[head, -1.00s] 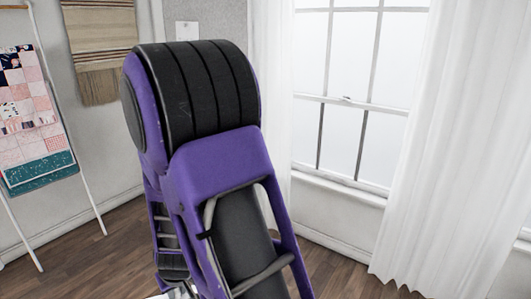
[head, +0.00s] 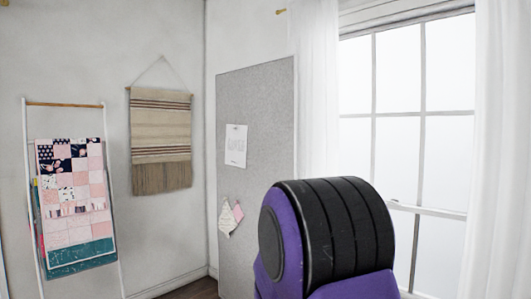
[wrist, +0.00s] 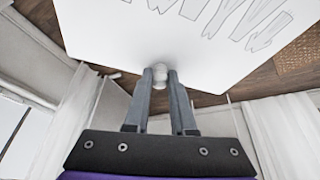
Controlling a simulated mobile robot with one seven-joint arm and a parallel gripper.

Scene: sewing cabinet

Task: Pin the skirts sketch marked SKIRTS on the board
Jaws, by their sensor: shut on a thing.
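A large white sheet (wrist: 110,30) with grey outline drawings fills the top of the wrist view. The drawings are cut off by the frame, and I see no SKIRTS marking. My gripper (wrist: 160,72) is shut on a small white rounded knob at the sheet's edge and holds the sheet by it. The grey board (head: 265,100) stands against the wall in the middle of the head view, its lower right hidden by my arm. My gripper and the sheet are out of the head view.
A white paper (head: 236,146) and fabric swatches (head: 230,218) are on the board, with bare grey room around them. A woven hanging (head: 160,130) and a quilt ladder (head: 75,200) are to the left. A curtained window (head: 420,120) is to the right.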

